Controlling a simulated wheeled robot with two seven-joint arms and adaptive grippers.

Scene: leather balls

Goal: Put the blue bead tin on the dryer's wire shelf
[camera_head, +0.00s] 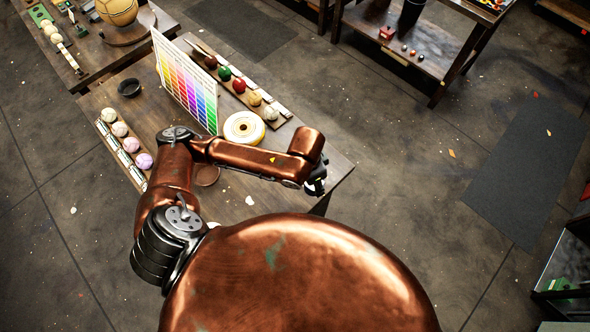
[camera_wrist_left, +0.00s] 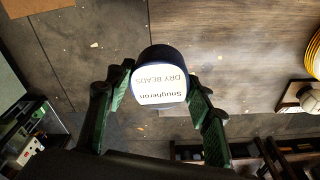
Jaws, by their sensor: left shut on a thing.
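The blue bead tin (camera_wrist_left: 162,58) is a dark navy cylinder with a white label reading "DRY BEADS". In the left wrist view it sits between the green-lined fingers of my left gripper (camera_wrist_left: 161,92), which is shut on it. In the head view my left gripper (camera_head: 315,186) is by the right end of the near workbench; the tin is mostly hidden there. A dark glass-sided cabinet (camera_head: 566,262) is cut off at the lower right of the head view; I cannot tell if it is the dryer. No wire shelf shows clearly. My right gripper is not in view.
The near workbench (camera_head: 262,187) carries a colour chart (camera_head: 186,82), racks of coloured balls and a yellow-white roll (camera_head: 244,128). A shelf table (camera_head: 430,55) stands at the back. A dark mat (camera_head: 515,170) lies on the open floor at right.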

